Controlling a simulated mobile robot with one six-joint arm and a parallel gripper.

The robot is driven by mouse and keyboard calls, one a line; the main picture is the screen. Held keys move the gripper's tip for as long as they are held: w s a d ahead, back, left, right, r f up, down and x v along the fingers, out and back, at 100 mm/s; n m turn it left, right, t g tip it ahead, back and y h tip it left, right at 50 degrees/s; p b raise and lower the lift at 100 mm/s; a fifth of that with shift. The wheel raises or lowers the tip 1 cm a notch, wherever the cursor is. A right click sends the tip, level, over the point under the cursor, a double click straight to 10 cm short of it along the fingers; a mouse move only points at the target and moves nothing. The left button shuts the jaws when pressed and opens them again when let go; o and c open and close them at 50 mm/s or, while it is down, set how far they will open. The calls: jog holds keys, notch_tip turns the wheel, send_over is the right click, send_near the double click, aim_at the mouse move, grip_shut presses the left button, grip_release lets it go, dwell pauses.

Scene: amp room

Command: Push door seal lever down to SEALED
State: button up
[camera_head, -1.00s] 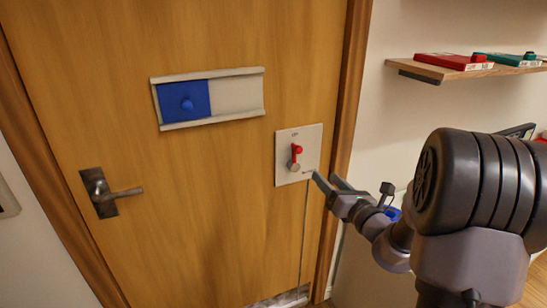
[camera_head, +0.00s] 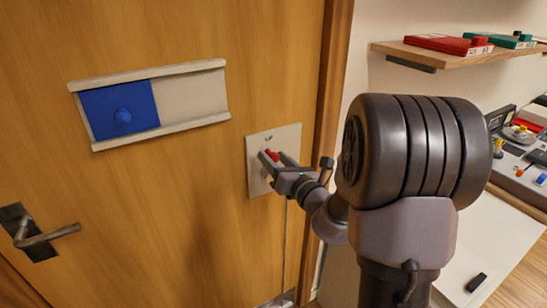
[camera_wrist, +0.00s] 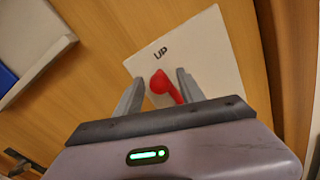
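The red door seal lever (camera_wrist: 160,82) is on a pale square plate (camera_wrist: 203,62) fixed to the wooden door. The plate carries the word "UP" above the lever. In the head view the lever (camera_head: 272,155) is partly hidden by my gripper (camera_head: 277,157). In the wrist view my gripper (camera_wrist: 157,88) is open, with one finger on each side of the lever's red knob. Small gaps show between the fingers and the knob. The lower part of the lever is hidden behind the gripper body.
A blue sliding panel (camera_head: 120,110) in a pale frame is on the door at left. A door handle (camera_head: 45,236) is at lower left. The door frame (camera_head: 325,80) stands right of the plate. A wooden shelf (camera_head: 440,55) and a cluttered desk (camera_head: 520,150) are at right.

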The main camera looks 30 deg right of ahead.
grip_shut()
dwell(1.3)
